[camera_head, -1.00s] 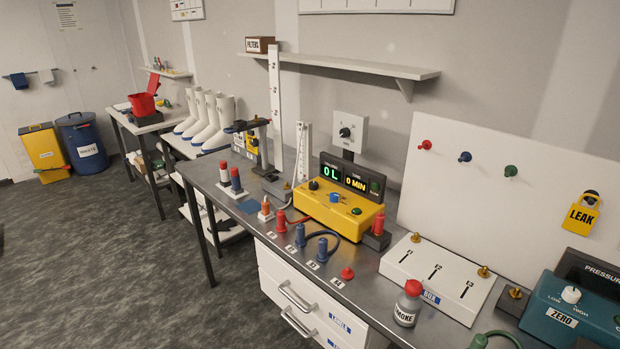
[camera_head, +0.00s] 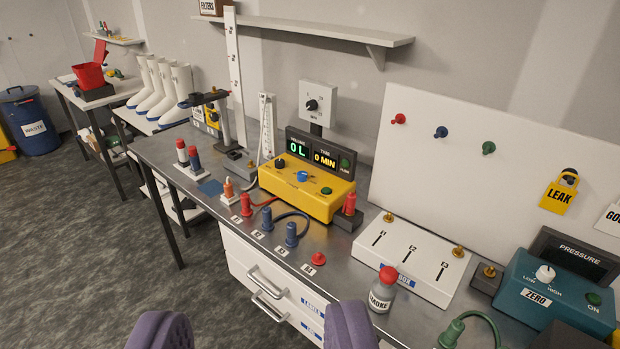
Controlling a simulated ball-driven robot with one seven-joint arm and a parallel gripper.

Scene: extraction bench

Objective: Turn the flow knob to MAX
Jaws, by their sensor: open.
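A white wall box (camera_head: 318,94) with a round black knob (camera_head: 311,105) stands on a post behind the yellow meter box; its small lettering is too fine to read, and I cannot tell for sure that this is the flow knob. The yellow meter box (camera_head: 295,201) carries a black knob (camera_head: 274,169), a blue knob (camera_head: 302,176) and a green button (camera_head: 326,190). Its display reads 0 L and 0 MIN. My gripper (camera_head: 257,328) shows as two purple fingers at the bottom edge, wide apart and empty, well short of these knobs.
Red and blue plugs (camera_head: 291,234) stand along the bench front. A smoke bottle (camera_head: 382,290), a white slotted box (camera_head: 410,256) and a teal pressure unit (camera_head: 550,292) stand to the right. A wall shelf (camera_head: 320,31) hangs above.

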